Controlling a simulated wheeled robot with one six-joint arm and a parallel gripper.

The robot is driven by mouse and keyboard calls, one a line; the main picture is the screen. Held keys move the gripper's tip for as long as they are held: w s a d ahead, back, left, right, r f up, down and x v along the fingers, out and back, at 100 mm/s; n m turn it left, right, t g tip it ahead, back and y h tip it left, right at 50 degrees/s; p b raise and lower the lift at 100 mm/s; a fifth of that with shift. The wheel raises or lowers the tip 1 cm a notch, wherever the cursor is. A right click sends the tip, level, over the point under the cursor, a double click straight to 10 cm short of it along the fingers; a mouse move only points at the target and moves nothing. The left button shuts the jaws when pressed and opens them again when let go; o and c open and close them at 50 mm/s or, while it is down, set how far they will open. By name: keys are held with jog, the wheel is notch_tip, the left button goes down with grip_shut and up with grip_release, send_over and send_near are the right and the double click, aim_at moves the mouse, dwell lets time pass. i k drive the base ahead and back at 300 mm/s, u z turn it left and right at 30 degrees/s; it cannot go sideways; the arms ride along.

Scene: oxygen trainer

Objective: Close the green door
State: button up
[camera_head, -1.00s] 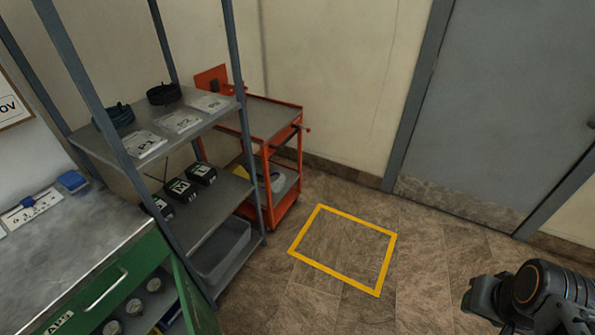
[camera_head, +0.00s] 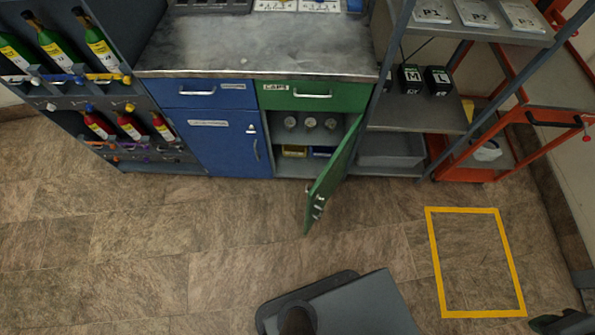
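The green door (camera_head: 333,177) stands open on the right side of the cabinet under the green drawer (camera_head: 345,97). It swings out into the room, with its free edge towards me over the floor and small metal fittings (camera_head: 318,206) near that edge. The open compartment shows several round metal-topped items (camera_head: 310,123) on a shelf, and a yellow box (camera_head: 294,151) and a blue box (camera_head: 322,152) below. A dark piece of my arm shows at the bottom right corner, far from the door. My gripper's fingers cannot be made out.
A closed blue cabinet (camera_head: 215,150) adjoins on the left, by a bottle rack (camera_head: 85,95). A grey shelf unit (camera_head: 415,118) and an orange cart (camera_head: 550,118) stand to the right. A yellow floor square (camera_head: 436,265) is empty. Floor before the door is clear.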

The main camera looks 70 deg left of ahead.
aim_at(328, 180)
jog(key=u, duration=2.1)
jog(key=k, duration=0.45)
jog(key=u, duration=0.5)
jog(key=i, duration=0.5)
